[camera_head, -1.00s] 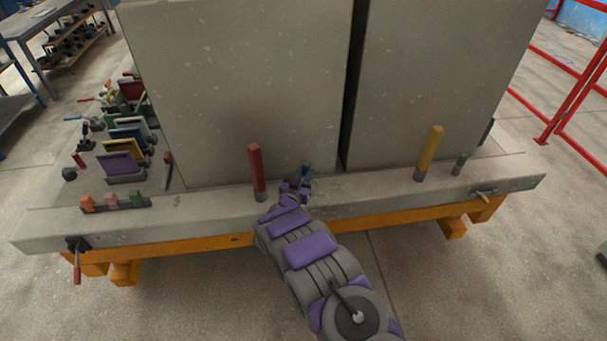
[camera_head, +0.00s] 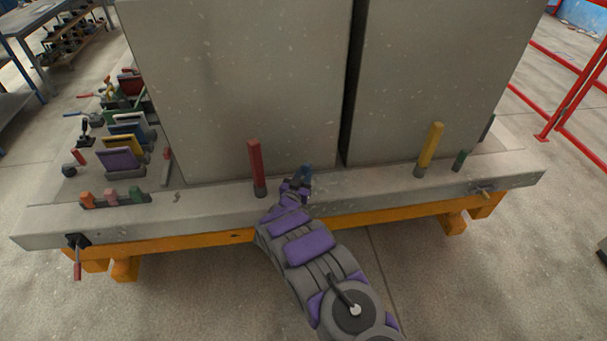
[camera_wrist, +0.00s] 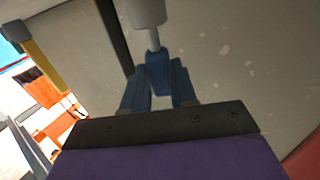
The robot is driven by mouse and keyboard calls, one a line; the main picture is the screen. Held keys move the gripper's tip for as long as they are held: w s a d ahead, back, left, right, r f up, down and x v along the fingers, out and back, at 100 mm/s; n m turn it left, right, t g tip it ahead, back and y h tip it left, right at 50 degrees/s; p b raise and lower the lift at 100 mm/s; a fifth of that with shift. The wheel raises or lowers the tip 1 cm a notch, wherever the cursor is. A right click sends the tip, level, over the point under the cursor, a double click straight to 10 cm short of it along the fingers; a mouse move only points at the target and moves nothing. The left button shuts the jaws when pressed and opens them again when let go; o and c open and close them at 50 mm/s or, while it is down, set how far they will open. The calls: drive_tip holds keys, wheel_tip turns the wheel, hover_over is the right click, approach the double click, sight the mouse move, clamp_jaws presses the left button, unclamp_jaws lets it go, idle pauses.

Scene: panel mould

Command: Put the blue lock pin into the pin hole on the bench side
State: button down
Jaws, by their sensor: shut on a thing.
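My gripper (camera_head: 303,176) is over the front edge of the concrete bench (camera_head: 355,195), near the standing grey panel and right of the red post. In the wrist view its two blue fingers (camera_wrist: 159,88) are shut on the blue lock pin (camera_wrist: 157,68). A narrow pale shank and a wider grey cylinder show beyond the pin's blue part. In the head view the pin cannot be told apart from the blue fingertips. A small dark spot (camera_head: 235,237) shows on the orange beam under the bench; I cannot tell whether it is the pin hole.
A red post (camera_head: 255,165) and a yellow post (camera_head: 430,148) stand on the bench edge. Tall grey panels (camera_head: 240,85) rise close behind. Several coloured clamps (camera_head: 122,158) lie at the left. A red-handled lever (camera_head: 77,262) hangs at the front left. Red rails (camera_head: 575,100) stand right.

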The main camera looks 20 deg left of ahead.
drive_tip(key=shift+f, duration=1.15)
drive_tip(key=c, duration=0.8)
unclamp_jaws()
drive_tip(key=shift+s, duration=0.15)
drive_tip(key=s+p, duration=0.2)
drive_tip(key=s, duration=1.5)
drive_tip(key=shift+d, duration=0.2)
